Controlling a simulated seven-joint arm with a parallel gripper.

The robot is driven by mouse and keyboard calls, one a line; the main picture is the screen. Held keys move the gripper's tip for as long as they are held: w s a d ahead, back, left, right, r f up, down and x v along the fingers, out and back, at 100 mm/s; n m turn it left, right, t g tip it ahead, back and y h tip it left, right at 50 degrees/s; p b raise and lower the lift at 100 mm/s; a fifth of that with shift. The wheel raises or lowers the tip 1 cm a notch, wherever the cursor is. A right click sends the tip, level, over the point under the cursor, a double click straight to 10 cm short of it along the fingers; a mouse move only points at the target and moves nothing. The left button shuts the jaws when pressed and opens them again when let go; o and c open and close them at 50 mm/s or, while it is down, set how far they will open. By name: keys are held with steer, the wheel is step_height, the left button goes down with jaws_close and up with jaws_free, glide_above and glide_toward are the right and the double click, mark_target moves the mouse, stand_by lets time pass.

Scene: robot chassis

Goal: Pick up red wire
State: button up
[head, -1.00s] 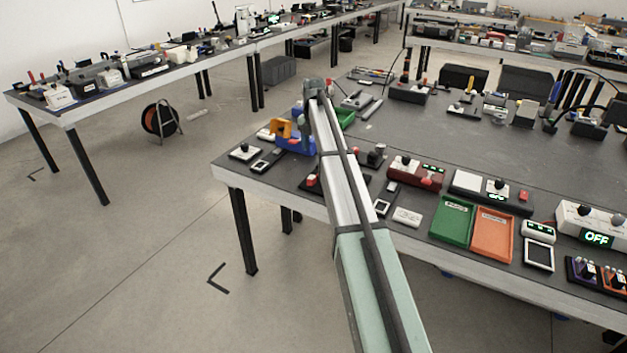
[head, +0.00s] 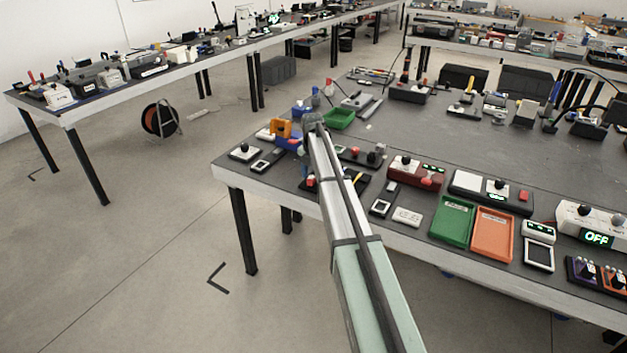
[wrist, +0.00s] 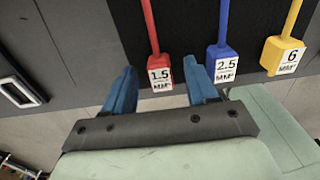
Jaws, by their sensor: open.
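The red wire (wrist: 149,28) runs down from the top edge of the wrist view into a red end with a white "1.5" label (wrist: 160,76). My gripper (wrist: 160,68) is open, with its blue fingers apart. The red end appears between the fingertips in the picture; no contact shows, and I cannot tell the height gap. In the head view my arm hides the fingers and most of the wire; a small red part (head: 310,183) shows beside the arm at the table's near edge.
A blue wire end labelled 2.5 (wrist: 221,62) lies close to the right finger. A yellow one labelled 6 (wrist: 283,55) is further right. Green (head: 453,221) and orange (head: 492,234) trays stand right of my arm.

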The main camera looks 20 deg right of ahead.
steer(key=shift+f, duration=0.4)
steer(key=shift+c, duration=0.3)
jaws_close()
